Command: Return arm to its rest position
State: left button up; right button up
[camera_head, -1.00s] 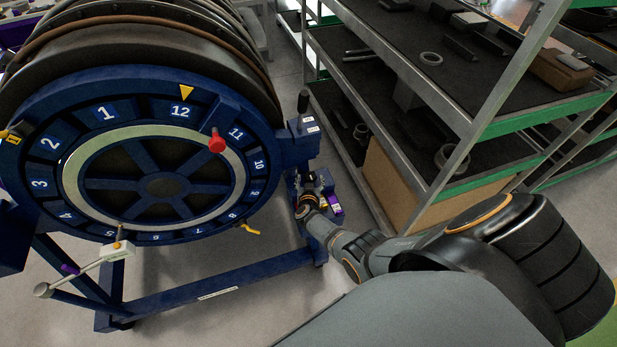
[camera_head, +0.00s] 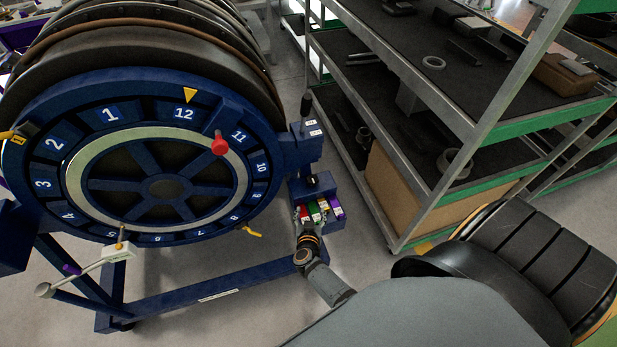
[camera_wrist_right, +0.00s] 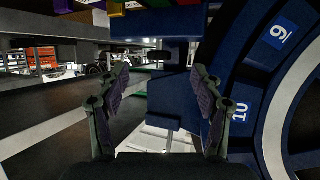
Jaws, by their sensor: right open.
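My right arm comes in from the lower right in the head view. My right gripper (camera_head: 311,215) is at the end of it, beside the small coloured blocks (camera_head: 322,209) on the blue stand's side ledge. In the right wrist view its two fingers (camera_wrist_right: 159,92) stand apart with nothing between them. The blue post of the stand (camera_wrist_right: 172,95) shows beyond the gap. My left gripper is not in view.
A large blue numbered wheel (camera_head: 108,113) with a red knob (camera_head: 219,146) fills the left. A metal shelf rack (camera_head: 470,100) with loose parts stands at the right. Bare floor (camera_head: 367,258) lies between them. A blue base beam (camera_head: 215,288) runs low in front.

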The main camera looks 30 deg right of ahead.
jog(key=s+a+f+n+g+y+b, duration=0.2)
jog(key=s+f+n+y, duration=0.15)
jog(key=s+f, duration=0.6)
jog(key=s+a+f+n+g+y+b, duration=0.1)
jog(key=s+a+f+n+y+b, duration=0.2)
jog(key=s+f, duration=0.65)
jog(key=s+d+f+g, duration=0.3)
jog(key=s+f, duration=0.2)
jog(key=s, duration=0.4)
jog(key=s+d+f+g, duration=0.2)
jog(key=s+f, duration=0.3)
jog(key=s, duration=0.4)
jog(key=shift+d+f+n+g, duration=0.3)
jog(key=shift+d+n+g, duration=0.15)
jog(key=shift+g, duration=0.45)
